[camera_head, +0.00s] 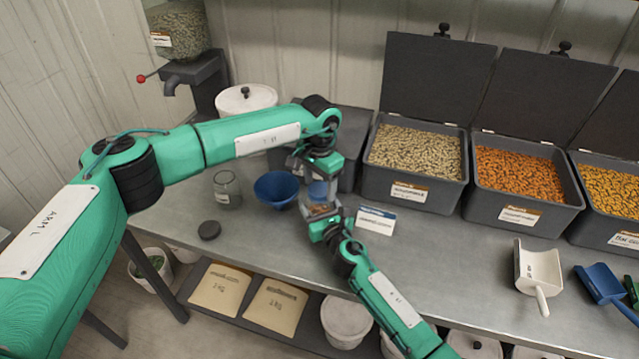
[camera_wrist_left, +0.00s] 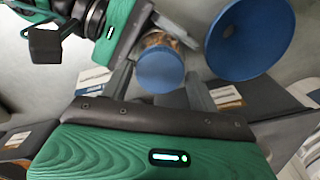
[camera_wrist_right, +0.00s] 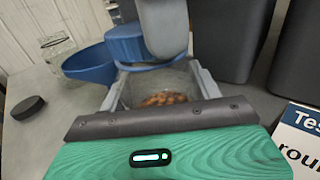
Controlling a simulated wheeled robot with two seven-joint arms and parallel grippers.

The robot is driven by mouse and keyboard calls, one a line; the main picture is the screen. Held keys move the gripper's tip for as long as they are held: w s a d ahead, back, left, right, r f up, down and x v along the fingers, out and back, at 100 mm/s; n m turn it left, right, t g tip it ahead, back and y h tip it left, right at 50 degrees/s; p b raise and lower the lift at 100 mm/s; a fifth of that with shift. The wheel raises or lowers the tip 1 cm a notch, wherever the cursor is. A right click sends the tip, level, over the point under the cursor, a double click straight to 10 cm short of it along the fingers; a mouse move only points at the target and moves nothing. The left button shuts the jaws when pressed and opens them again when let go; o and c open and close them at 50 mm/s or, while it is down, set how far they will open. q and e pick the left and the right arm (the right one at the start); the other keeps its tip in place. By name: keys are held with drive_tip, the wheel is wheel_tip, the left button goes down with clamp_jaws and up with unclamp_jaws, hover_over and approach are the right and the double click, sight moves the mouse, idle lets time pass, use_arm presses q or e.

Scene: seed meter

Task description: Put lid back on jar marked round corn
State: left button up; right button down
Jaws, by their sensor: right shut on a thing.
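A glass jar with brown-orange grains (camera_wrist_right: 165,98) is between the fingers of my right gripper (camera_wrist_right: 160,92), which is shut on it. The jar's own marking cannot be read. A blue lid (camera_wrist_left: 160,70) is at the jar's mouth in the left wrist view; whether it is fully seated cannot be told. It also shows in the right wrist view (camera_wrist_right: 130,42) and the head view (camera_head: 318,190). My left gripper (camera_wrist_left: 160,88) is open, its fingers on either side of the lid with small gaps. In the head view the left gripper (camera_head: 312,170) is above the right gripper (camera_head: 325,212).
A sign card (camera_head: 376,220) is close on the right. Grain bins (camera_head: 410,190) line the back; a white scoop (camera_head: 538,270) lies right.

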use_arm(q)
drive_tip(key=shift+o, duration=0.8)
drive_tip(key=shift+r, duration=2.25)
drive_tip(key=shift+c, duration=0.4)
